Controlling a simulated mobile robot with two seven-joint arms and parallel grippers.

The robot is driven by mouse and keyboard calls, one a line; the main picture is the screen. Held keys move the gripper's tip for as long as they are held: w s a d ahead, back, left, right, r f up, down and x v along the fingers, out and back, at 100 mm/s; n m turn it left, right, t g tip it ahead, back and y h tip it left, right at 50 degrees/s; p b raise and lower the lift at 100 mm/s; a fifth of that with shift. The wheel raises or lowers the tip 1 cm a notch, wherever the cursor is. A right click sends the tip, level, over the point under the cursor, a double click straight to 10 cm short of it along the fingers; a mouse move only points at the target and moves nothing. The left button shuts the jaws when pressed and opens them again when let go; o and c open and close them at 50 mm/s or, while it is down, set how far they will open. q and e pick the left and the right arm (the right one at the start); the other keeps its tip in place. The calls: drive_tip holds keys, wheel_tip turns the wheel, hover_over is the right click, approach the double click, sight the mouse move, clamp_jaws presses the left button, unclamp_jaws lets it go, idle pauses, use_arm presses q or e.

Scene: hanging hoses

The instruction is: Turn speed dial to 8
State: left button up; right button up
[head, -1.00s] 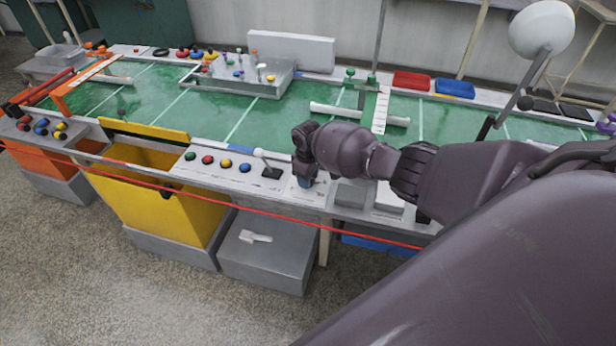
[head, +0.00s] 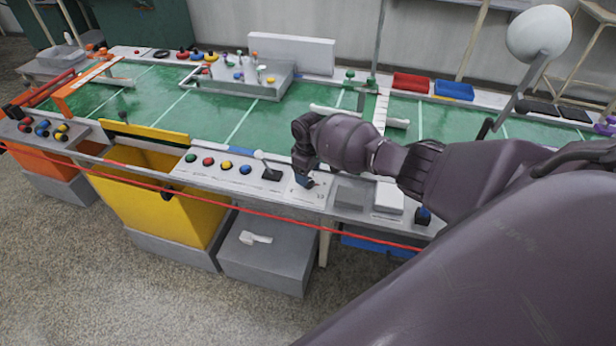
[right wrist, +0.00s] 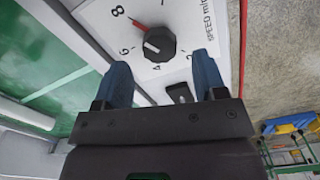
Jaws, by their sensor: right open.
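The speed dial (right wrist: 158,44) is a black round knob on a white panel (right wrist: 190,15) in the right wrist view. The digits 8, 6, 4 and 2 stand around it. A white line on the knob faces roughly the 6, and a red mark lies between the knob and the 8. In the head view my right gripper (head: 304,180) is over the console's front strip, and the dial cannot be made out. My left gripper is not in view.
Red, green, yellow and blue buttons (head: 227,165) and a black-based lever (head: 271,174) sit left of the gripper. A red rope (head: 270,212) runs along the front edge.

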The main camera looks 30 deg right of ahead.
wheel_tip(320, 180, up, 8)
drive_tip(key=shift+f+p, duration=0.25)
drive_tip(key=shift+p, duration=0.15)
idle(0.4)
